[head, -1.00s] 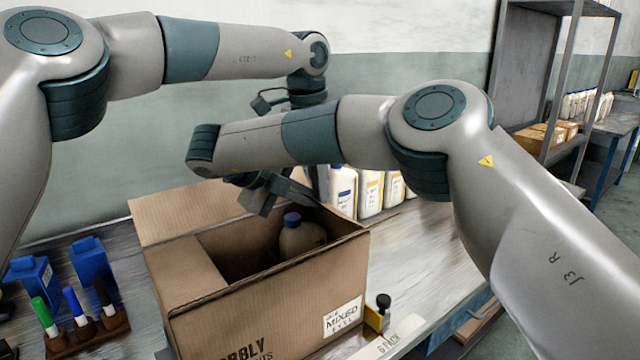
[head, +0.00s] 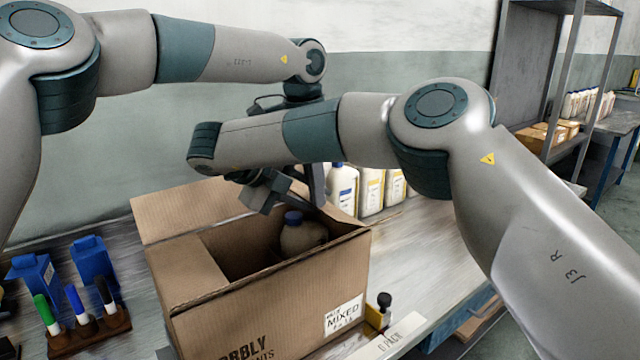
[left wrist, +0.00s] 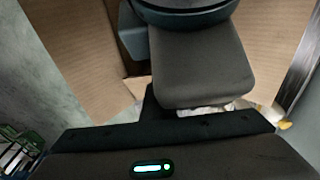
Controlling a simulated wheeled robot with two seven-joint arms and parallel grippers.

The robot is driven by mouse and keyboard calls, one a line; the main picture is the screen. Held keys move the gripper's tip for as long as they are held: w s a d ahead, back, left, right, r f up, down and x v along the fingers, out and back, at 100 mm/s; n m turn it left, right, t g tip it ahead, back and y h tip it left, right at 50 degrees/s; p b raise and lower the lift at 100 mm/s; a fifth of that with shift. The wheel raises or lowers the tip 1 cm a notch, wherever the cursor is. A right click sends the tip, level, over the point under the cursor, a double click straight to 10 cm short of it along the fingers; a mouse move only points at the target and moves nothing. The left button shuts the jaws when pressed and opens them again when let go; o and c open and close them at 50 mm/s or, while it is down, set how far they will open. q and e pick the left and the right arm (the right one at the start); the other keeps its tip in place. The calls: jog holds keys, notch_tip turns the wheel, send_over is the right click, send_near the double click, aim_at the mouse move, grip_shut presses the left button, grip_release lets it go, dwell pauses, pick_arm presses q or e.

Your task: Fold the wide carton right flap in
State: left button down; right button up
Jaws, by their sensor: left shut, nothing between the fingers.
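The wide carton (head: 270,315) stands open on the bench in the head view. Its left flap (head: 185,272) lies folded in, and its back flap (head: 185,208) stands out at the rear. The right flap cannot be clearly told from the right rim, partly hidden behind my arms. My left gripper (head: 316,188) is shut and empty near the carton's back right corner; contact cannot be told. My right gripper (head: 258,198) hangs over the carton's rear opening, its fingers unclear. The left wrist view shows brown cardboard (left wrist: 75,50).
White bottles (head: 370,190) stand behind the carton to the right. A marker holder (head: 88,332) and blue containers (head: 90,262) are at the left. A small black-knobbed yellow item (head: 380,312) sits by the front right corner.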

jog(key=shift+r, duration=0.15)
jog(key=v, duration=0.8)
jog(key=shift+f, duration=0.2)
